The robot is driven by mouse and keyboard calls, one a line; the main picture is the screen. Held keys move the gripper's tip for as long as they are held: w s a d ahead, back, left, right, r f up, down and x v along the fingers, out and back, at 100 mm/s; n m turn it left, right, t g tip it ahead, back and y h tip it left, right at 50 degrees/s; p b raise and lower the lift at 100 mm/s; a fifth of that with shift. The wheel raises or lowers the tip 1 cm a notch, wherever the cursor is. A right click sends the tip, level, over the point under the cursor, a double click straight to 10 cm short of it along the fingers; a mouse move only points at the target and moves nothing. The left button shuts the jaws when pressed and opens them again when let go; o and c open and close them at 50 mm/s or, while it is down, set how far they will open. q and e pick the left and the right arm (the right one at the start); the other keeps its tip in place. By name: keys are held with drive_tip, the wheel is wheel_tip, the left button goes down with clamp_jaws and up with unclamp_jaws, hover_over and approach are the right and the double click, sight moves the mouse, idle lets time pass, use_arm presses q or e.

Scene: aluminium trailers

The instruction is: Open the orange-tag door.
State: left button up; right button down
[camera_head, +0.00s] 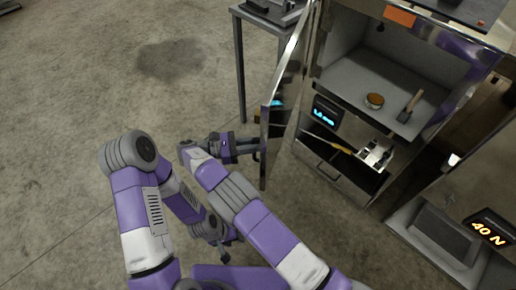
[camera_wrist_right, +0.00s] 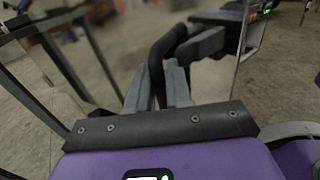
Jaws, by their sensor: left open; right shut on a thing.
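The orange tag (camera_head: 400,17) sits on the top front edge of a metal cabinet. The shiny metal door (camera_head: 288,82) is hinged at the cabinet's left side and stands swung well out, leaving the compartment open to view. My right gripper (camera_head: 256,149) is at the door's outer face, low down. In the right wrist view my right gripper (camera_wrist_right: 170,84) is shut on the dark bar handle (camera_wrist_right: 163,50) of the door. My left gripper (camera_head: 224,256) hangs low in front of my body, open, apart from the door; its fingers are small here.
Inside the compartment (camera_head: 345,77) are a round orange-topped item (camera_head: 374,100) and a brush-like tool (camera_head: 410,105). Below is an open drawer space with a yellow-handled tool (camera_head: 330,146). A grey table (camera_head: 240,50) stands behind the door. The concrete floor at left is clear.

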drive_tip(key=shift+w+a, duration=0.2)
drive_tip(key=shift+a, duration=0.3)
drive_tip(key=c, duration=1.2)
unclamp_jaws()
